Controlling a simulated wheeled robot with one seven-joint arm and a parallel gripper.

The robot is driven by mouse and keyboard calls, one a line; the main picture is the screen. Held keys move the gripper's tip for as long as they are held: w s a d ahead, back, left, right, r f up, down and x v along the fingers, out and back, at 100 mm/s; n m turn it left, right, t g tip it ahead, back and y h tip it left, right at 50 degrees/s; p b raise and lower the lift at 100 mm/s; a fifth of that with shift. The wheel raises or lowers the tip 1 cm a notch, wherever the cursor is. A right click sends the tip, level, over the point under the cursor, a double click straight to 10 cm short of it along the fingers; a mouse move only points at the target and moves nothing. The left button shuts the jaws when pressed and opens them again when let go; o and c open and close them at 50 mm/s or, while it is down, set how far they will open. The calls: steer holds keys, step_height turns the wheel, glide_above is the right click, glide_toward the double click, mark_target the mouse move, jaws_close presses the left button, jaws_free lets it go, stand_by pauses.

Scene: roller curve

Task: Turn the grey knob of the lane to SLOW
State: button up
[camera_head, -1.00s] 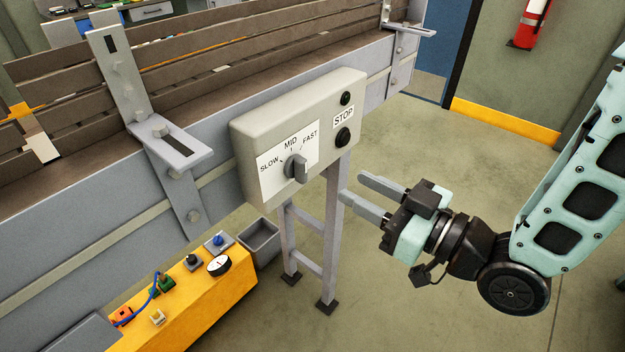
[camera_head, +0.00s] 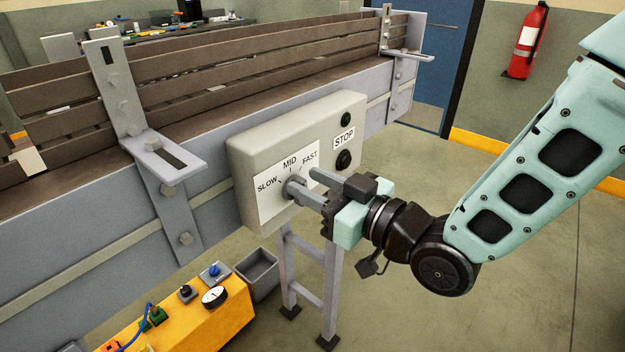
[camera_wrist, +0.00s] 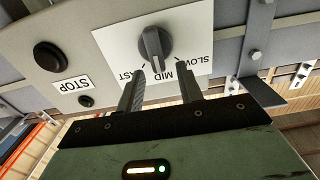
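The grey knob (camera_head: 295,181) sits on the white SLOW–MID–FAST label (camera_head: 270,200) of the beige control box. In the wrist view the knob (camera_wrist: 154,44) appears upside down, its bar roughly upright and in line with MID. SLOW is to the right there and FAST to the left. My gripper (camera_head: 303,182) is at the box front, its fingers pointing at the knob and partly hiding it in the head view. In the wrist view my gripper (camera_wrist: 160,75) is open, the two fingertips apart with the knob just beyond them; I cannot tell whether they touch it.
The conveyor (camera_head: 90,215) runs behind the box. A yellow bench (camera_head: 195,318) with small controls and a grey bin (camera_head: 258,275) stand below. Open floor lies to the right.

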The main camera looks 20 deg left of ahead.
steer(key=shift+a, duration=0.2)
jaws_close()
